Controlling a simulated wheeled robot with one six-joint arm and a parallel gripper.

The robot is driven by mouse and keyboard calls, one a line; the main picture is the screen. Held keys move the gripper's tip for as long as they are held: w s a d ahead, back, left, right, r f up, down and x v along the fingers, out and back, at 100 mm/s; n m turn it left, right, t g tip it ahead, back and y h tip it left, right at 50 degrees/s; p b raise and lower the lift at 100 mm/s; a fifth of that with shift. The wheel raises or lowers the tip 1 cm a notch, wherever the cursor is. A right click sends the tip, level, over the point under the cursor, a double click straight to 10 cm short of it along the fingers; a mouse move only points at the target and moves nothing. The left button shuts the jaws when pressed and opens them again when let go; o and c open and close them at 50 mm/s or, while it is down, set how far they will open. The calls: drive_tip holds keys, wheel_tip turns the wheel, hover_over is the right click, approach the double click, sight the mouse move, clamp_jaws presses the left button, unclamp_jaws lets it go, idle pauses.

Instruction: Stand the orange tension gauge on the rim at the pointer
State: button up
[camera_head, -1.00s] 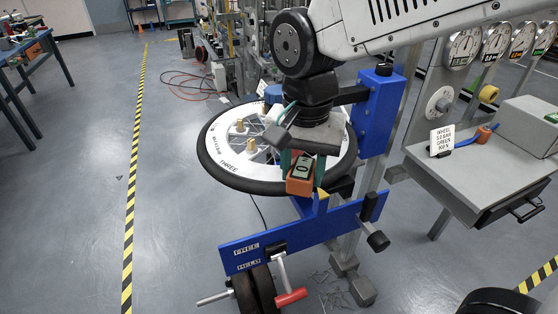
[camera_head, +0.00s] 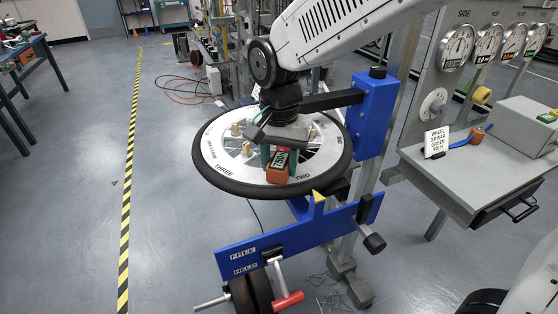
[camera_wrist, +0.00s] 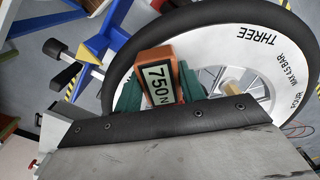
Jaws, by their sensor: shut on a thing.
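My gripper (camera_head: 279,157) has green fingers, shut on the orange tension gauge (camera_head: 277,174). The gauge has a display; in the wrist view the gauge (camera_wrist: 161,73) reads 750 N. In the head view it is over the white rim face of the wheel (camera_head: 222,172), near the front edge beside the word TWO, and seems to touch it. Its underside is hidden, so contact is not certain. The yellow pointer (camera_head: 318,197) is on the blue stand, just outside the black tyre, a little right of and nearer than the gauge.
The blue stand's crossbar (camera_head: 290,238) carries FREE and HELD labels, with a red-handled crank (camera_head: 288,300) below. Wooden pegs (camera_head: 246,148) stand on the wheel's middle. A grey bench (camera_head: 450,180) with a sign card (camera_head: 437,141) is at right. Open floor lies left.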

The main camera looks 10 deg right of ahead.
sight(280, 160)
drive_tip(key=o, duration=1)
drive_tip(key=shift+f, duration=0.15)
wheel_tip(280, 160, up, 12)
drive_tip(key=shift+r, duration=0.2)
drive_tip(key=s+d+f+n, duration=0.1)
drive_tip(key=s+d+f, duration=0.1)
drive_tip(key=s+d, duration=0.4)
drive_tip(key=s+d+f+n+t, duration=0.1)
drive_tip(key=s+d+n, duration=0.1)
drive_tip(key=s+d, duration=0.5)
drive_tip(key=s+d+f+n, duration=0.1)
drive_tip(key=s+d+f, duration=0.1)
drive_tip(key=s+d, duration=0.4)
drive_tip(key=shift+s+d+f+n, duration=0.15)
drive_tip(key=shift+d+f, duration=0.05)
drive_tip(key=shift+d, duration=0.25)
drive_tip(key=shift+s+d+f+n, duration=0.1)
drive_tip(key=shift+d+f+n, duration=0.05)
drive_tip(key=shift+d, duration=0.25)
